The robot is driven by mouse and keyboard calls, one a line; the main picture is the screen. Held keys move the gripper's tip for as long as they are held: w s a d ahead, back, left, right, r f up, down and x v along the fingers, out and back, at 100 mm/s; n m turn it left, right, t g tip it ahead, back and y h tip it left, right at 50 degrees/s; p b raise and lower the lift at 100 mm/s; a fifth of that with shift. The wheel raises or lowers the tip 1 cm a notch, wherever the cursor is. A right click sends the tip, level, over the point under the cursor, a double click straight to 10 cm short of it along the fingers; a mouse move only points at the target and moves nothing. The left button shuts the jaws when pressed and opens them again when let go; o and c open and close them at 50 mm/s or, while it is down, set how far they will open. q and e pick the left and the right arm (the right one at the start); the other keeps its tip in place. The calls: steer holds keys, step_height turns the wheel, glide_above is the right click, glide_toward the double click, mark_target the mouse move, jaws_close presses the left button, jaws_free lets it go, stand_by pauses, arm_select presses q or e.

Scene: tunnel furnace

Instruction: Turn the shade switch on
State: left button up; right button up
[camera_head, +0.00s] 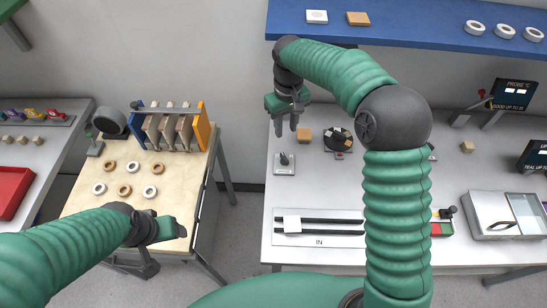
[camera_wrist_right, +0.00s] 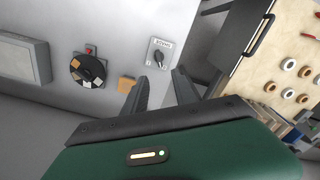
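The shade switch is a small light plate with a dark knob (camera_head: 284,160) at the left end of the right-hand bench. It also shows in the right wrist view (camera_wrist_right: 158,54), with lettering along its top edge. My right gripper (camera_head: 286,131) is above and behind the switch, apart from it, with its two fingers pointing down. The fingers are spread and empty, and in the right wrist view (camera_wrist_right: 160,82) the switch plate lies just beyond their tips. My left gripper (camera_head: 162,236) is over the front of the wooden table, far from the switch; its finger gap is not clear.
An orange-tan block (camera_head: 304,135) and a round dark dial (camera_head: 338,139) stand right of the switch. A panel with dark rails (camera_head: 318,239) lies in front. A blue shelf (camera_head: 420,30) spans the back. The bench between switch and panel is clear.

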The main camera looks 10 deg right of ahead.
mark_target(285, 158)
step_height(285, 158, down, 16)
steer(key=shift+w+d+r+p, duration=0.1)
steer(key=shift+d+r+p, duration=0.05)
steer(key=shift+p, duration=0.45)
steer(key=shift+c, duration=0.3)
jaws_close()
